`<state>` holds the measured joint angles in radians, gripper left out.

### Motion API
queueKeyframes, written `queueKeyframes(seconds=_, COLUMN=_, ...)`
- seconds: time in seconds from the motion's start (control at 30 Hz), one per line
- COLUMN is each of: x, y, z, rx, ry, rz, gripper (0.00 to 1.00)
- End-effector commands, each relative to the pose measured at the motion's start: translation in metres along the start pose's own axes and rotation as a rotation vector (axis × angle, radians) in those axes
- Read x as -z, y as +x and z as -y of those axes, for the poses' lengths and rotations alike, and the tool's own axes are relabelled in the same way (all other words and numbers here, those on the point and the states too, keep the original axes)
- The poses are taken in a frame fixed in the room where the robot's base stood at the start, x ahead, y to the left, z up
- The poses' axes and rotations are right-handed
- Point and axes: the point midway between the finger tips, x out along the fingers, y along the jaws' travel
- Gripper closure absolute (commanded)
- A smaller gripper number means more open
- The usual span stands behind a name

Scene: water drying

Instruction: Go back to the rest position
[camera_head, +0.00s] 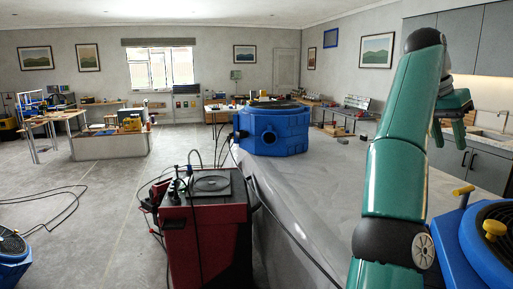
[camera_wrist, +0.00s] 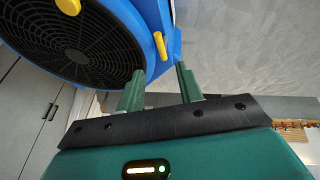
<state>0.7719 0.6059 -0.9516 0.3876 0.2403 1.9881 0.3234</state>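My green arm rises at the right of the head view and folds over at the top. My gripper (camera_head: 447,138) hangs fingers-down above the floor blower on the right. In the wrist view my gripper (camera_wrist: 159,70) has its two green fingers apart, with nothing held between them. The blue blower (camera_wrist: 155,72) with a black round grille fills the upper left of the wrist view. A yellow knob (camera_wrist: 160,45) on it shows beyond the fingertips, apart from them. In the head view the blower (camera_head: 448,240) is at the lower right, with two yellow knobs, partly cut off.
A red machine (camera_head: 208,240) with black cables stands at the front centre. Another blue blower (camera_head: 272,130) sits behind it. A grey cabinet counter (camera_head: 480,165) runs along the right wall. Cables (camera_head: 60,205) lie on the left floor. The middle-left floor is open.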

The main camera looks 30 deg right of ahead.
Motion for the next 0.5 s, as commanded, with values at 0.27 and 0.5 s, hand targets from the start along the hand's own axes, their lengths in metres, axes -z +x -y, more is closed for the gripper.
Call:
queueKeyframes(seconds=0.27, x=-0.006, y=-0.005, z=-0.004, rx=0.083, ry=-0.033, rz=0.017, gripper=0.64)
queueKeyframes(seconds=0.5, x=-0.05, y=-0.005, z=0.011, rx=0.33, ry=-0.204, rz=0.073, gripper=0.64)
